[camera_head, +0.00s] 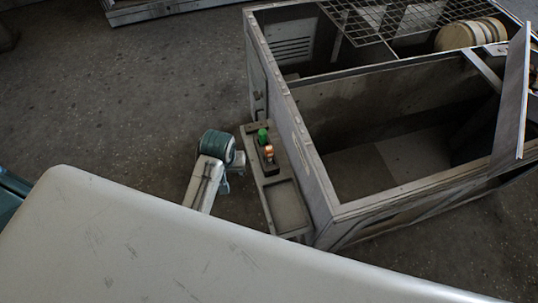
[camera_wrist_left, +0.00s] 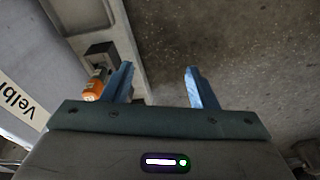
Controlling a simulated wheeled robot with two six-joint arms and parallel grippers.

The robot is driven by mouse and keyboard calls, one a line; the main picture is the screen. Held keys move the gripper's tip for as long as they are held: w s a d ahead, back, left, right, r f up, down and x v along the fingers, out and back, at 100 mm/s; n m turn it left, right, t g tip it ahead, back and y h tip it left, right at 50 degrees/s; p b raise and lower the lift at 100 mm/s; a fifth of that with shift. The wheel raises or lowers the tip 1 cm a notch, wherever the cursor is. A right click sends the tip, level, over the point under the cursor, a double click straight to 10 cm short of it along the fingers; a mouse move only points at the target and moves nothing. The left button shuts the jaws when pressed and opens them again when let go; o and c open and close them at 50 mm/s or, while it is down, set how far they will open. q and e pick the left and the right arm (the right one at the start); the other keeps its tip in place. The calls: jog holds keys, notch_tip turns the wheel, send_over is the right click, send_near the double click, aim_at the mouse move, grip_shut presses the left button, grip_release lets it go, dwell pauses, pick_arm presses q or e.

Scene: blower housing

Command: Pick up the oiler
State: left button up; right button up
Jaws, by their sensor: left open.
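A small orange item (camera_head: 268,153), which looks like the oiler, stands on a narrow grey shelf on the housing's left side, with a green item (camera_head: 262,137) close by it. In the left wrist view the orange item (camera_wrist_left: 94,87) is left of the left finger, outside the jaws, near a dark block. My left gripper (camera_head: 232,168) is left of the shelf; its wrist partly hides it. In its wrist view the blue fingers (camera_wrist_left: 159,70) are apart with only floor between them. My right gripper is not in view.
The shelf (camera_head: 288,207) has an empty recess in front. The open-topped grey housing (camera_head: 305,150) rises beside it, with a wire grid (camera_head: 375,18) and a round cream part (camera_head: 470,33) at the back. Dark floor (camera_head: 120,100) on the left is clear.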

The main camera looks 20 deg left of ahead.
aim_at(269, 148)
pick_arm(q)
jog(key=w+d+n, duration=0.1)
jog(key=w+d, duration=0.1)
jog(key=w, duration=0.3)
jog(key=w+d+n+g, duration=0.1)
jog(key=w+d, duration=0.2)
jog(key=w, duration=0.2)
jog(key=w+d+n, duration=0.1)
jog(key=w+d, duration=0.2)
jog(key=w, duration=0.2)
jog(key=shift+r+g+h, duration=0.3)
jog(key=shift+r+g, duration=0.05)
jog(key=shift+g, duration=0.05)
jog(key=shift+w+f, duration=0.15)
jog(key=shift+f, duration=0.1)
notch_tip(269, 148, down, 5)
jog(key=shift+r+p, duration=0.2)
jog(key=shift+p, duration=0.25)
notch_tip(269, 148, down, 4)
jog(key=shift+f+p, duration=0.15)
jog(key=shift+p, duration=0.55)
jog(key=shift+w+f, duration=0.1)
jog(key=shift+f, duration=0.5)
grip_shut()
jog(key=shift+r, duration=0.1)
jog(key=shift+r+b, duration=0.8)
jog(key=shift+r, duration=4.15)
